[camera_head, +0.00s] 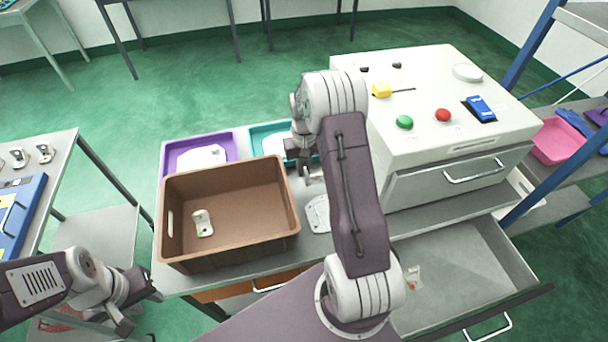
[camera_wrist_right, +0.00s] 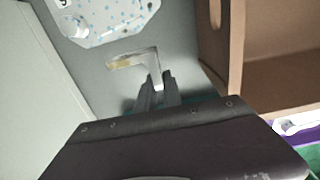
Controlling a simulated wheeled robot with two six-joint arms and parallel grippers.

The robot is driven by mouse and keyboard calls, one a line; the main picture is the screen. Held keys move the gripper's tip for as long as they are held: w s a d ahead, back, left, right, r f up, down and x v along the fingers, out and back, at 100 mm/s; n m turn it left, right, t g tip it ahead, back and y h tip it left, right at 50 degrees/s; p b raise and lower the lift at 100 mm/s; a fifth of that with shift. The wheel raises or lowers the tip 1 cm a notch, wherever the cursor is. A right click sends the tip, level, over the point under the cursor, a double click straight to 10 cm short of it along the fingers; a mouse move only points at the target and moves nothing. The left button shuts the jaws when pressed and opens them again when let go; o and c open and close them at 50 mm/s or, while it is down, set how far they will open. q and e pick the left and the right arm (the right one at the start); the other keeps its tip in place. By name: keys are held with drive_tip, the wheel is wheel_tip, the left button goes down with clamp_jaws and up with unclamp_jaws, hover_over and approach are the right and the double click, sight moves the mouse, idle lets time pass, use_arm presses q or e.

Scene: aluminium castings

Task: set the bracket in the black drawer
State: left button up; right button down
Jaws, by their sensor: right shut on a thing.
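The bracket (camera_wrist_right: 135,60) is a bent, pale metal piece, with one end between the tips of my right gripper (camera_wrist_right: 158,88) in the right wrist view. In the head view my right gripper (camera_head: 312,172) is low over the table, just right of the brown crate; the bracket there is mostly hidden. A drawer at lower right stands open, with a grey inside (camera_head: 460,262) and a dark front edge (camera_head: 520,303). My left gripper (camera_head: 140,308) is open and empty at lower left.
The brown crate (camera_head: 172,240) holds a white piece (camera_head: 202,223). Purple (camera_head: 168,160) and teal (camera_head: 258,131) trays stand behind it. A grey plate (camera_head: 318,214) lies right of the crate. The white cabinet (camera_head: 425,130), with buttons on top, stands at right, beside the open drawer.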

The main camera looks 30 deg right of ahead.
sight(302, 183)
drive_tip(key=shift+w+a+f, duration=0.1)
drive_tip(key=shift+w+a, duration=0.05)
drive_tip(key=shift+a, duration=0.1)
wheel_tip(302, 183, down, 4)
drive_tip(key=shift+r, duration=0.25)
drive_tip(key=shift+d+f, duration=0.1)
drive_tip(key=shift+f, duration=0.2)
drive_tip(key=shift+f, duration=0.1)
drive_tip(key=c, duration=1.5)
unclamp_jaws()
